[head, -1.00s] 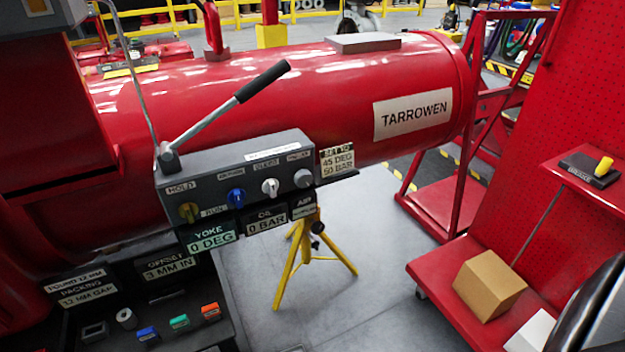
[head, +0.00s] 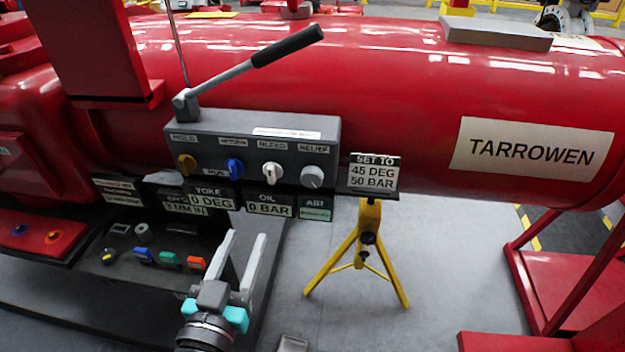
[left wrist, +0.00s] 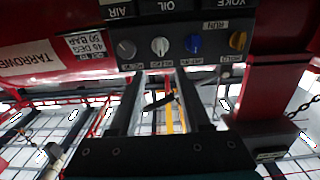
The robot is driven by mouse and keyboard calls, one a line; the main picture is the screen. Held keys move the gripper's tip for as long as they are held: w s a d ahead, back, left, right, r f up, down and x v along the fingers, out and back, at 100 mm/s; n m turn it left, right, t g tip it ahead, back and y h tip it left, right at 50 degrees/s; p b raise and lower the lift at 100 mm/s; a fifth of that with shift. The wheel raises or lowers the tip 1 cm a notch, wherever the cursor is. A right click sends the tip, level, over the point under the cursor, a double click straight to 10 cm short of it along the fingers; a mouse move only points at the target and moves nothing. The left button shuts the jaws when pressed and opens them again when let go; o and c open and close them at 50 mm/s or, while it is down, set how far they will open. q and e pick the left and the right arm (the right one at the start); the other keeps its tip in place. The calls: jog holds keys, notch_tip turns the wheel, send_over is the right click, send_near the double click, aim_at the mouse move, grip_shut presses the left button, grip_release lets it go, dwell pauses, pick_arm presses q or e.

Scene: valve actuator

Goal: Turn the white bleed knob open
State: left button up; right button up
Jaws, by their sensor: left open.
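The white bleed knob (head: 272,172) sits on the front of the grey control box (head: 245,150), under the BLEED label, between the blue return knob (head: 236,168) and the grey relief knob (head: 312,176). Its handle stands upright. It also shows in the left wrist view (left wrist: 160,46), where the picture is upside down. My left gripper (head: 245,258) is open and empty, below the box and apart from the knob, with its fingers pointing up. In the left wrist view its two fingers (left wrist: 161,84) frame empty space below the knob. My right gripper is out of view.
A yellow-brown hold knob (head: 187,163) and a black-gripped lever (head: 250,72) are on the box. Plates below read 0 DEG and 0 BAR. A tray of small coloured parts (head: 170,258) lies left of my gripper. A yellow stand (head: 358,255) is to the right.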

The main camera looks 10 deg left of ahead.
pick_arm(q)
send_near(270, 173)
jog(key=w+b, duration=0.2)
jog(key=w, duration=0.4)
jog(key=shift+w+f, duration=0.15)
jog(key=shift+w, duration=0.2)
jog(key=shift+w+d, duration=0.1)
jog(key=shift+w, duration=0.8)
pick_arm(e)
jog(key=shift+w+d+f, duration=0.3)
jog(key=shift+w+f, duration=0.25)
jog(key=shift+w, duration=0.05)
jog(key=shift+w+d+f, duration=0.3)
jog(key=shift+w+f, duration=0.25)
pick_arm(q)
jog(key=shift+c, duration=0.2)
grip_shut()
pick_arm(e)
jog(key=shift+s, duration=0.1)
